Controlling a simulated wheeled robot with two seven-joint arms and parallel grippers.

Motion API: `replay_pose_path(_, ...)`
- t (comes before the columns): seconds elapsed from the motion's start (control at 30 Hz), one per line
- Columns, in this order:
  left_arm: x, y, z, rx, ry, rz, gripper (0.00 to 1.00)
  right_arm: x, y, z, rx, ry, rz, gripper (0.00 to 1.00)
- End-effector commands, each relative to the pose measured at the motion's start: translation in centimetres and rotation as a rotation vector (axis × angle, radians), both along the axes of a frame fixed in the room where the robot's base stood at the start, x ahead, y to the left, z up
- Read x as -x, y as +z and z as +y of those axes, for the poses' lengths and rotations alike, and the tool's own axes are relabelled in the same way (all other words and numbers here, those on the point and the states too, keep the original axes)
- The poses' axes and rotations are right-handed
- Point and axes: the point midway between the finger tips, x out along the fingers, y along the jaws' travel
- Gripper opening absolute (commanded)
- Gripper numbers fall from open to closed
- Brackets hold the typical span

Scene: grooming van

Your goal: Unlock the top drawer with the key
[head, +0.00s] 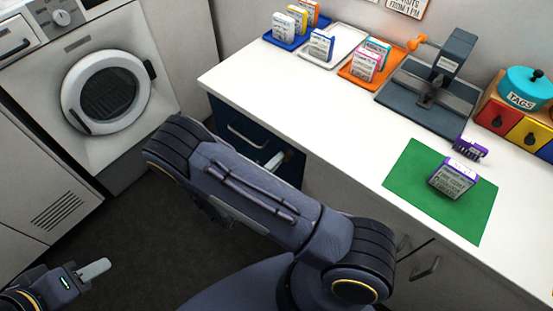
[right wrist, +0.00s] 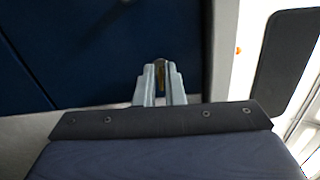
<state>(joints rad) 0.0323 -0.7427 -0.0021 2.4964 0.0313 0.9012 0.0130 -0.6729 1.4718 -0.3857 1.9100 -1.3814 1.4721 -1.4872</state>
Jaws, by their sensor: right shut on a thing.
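The top drawer (head: 228,115) is a dark blue front with a bar handle, under the white counter; it appears closed. My right arm crosses the middle of the head view and hides much of the drawer unit. My right gripper (head: 276,160) is at the drawer unit's front, right of the handle. In the right wrist view its pale fingers (right wrist: 160,88) are shut on a small brass-coloured piece, the key (right wrist: 160,72), facing the dark blue front. The keyhole is hidden, and I cannot tell whether the key is in it. My left gripper (head: 95,270) is low at the left, away from the drawer.
A washing machine (head: 110,95) stands at the left. The white counter (head: 330,115) holds coloured trays with upright cards, a grey press (head: 440,80), a green mat (head: 415,185) with a purple-edged block, and a teal tin (head: 525,88). The dark floor by my left gripper is clear.

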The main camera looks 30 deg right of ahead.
Motion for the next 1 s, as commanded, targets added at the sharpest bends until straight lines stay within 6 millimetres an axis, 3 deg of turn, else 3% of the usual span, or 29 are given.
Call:
replay_pose_path(0.73,0.00,0.24,0.00,0.000,0.000,0.000,0.36,-0.01,-0.19,0.03,0.033,0.001,0.086,0.00)
replay_pose_path(0.77,0.00,0.24,0.00,0.000,0.000,0.000,0.36,-0.01,-0.19,0.03,0.033,0.001,0.086,0.10)
replay_pose_path(0.9,0.00,0.24,0.00,0.000,0.000,0.000,0.36,-0.01,-0.17,0.03,0.033,0.001,0.085,0.29)
replay_pose_path(1.0,0.00,0.24,0.00,0.000,0.000,0.000,0.36,-0.01,-0.15,0.01,0.034,0.001,0.084,0.31)
